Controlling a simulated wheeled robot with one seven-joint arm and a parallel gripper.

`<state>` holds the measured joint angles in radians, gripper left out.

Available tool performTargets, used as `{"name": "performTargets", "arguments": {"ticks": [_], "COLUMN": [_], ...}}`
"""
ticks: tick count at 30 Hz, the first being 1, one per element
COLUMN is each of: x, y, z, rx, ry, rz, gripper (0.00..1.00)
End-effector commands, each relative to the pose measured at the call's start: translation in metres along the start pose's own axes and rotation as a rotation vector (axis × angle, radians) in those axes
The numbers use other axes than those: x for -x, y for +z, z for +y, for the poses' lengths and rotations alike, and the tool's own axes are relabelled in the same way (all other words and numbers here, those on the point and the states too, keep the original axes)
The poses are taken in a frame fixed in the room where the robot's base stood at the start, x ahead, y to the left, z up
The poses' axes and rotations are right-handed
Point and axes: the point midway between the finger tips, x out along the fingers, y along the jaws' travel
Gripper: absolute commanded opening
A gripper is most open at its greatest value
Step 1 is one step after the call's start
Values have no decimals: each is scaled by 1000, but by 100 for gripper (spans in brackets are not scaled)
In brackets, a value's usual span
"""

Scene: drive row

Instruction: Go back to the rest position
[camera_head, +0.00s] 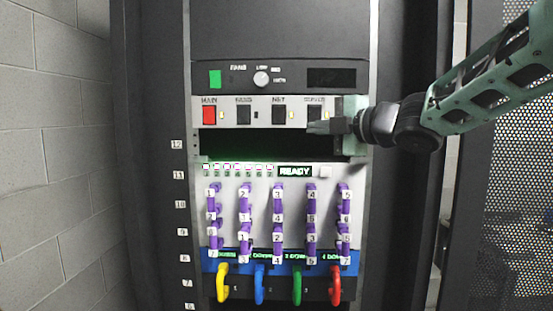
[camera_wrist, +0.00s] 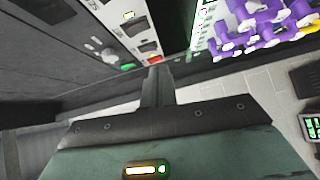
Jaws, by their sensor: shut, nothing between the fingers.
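My gripper (camera_head: 312,127) is at the right end of the switch row in the head view, in front of the rack. Its fingers point left and are shut with nothing between them. In the wrist view the shut fingers (camera_wrist: 158,75) reach toward the rack's panels. The arm comes in from the upper right. A switch panel (camera_head: 260,103) has a red MAIN switch (camera_head: 209,115) and several dark switches. My gripper overlaps the panel's right end, and I cannot tell if it touches.
Below is a drive unit with several purple handles (camera_head: 278,205) and a READY display (camera_head: 295,171). Yellow (camera_head: 222,283), blue, green and red (camera_head: 336,285) loops stick out under it. A fan panel with a knob (camera_head: 261,79) is above. A brick wall (camera_head: 60,150) stands left, a perforated door (camera_head: 510,200) right.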

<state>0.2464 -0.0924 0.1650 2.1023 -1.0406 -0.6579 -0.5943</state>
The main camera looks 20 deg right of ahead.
Motion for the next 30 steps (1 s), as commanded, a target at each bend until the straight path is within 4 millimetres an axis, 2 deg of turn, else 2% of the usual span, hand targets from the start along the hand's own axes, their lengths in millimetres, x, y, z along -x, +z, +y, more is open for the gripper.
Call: {"name": "performTargets", "arguments": {"ticks": [4, 7, 8, 10, 13, 15, 17, 18, 21, 24, 27, 30], "x": [-4, -10, -12, -10, 7, 26, 48, 64, 111, 156, 194, 217], "y": [-6, -22, -29, -51, -85, -109, -129, -143, -175, -200, -217, -227], "z": [-9, -39, -53, -94, -157, -198, -230, -250, -292, -322, -339, -348], "rx": [-50, -196, -258, -424, -639, -757, -841, -890, -984, -1038, -1064, -1074], "ry": [-20, -87, -121, -225, -399, -522, -627, -699, -871, -1017, -1123, -1187], "rz": [-16, -71, -97, -172, -297, -387, -466, -522, -665, -799, -908, -977], "gripper": [0, 0, 0, 0, 0, 0, 0, 0, 0, 0, 0, 0]}}
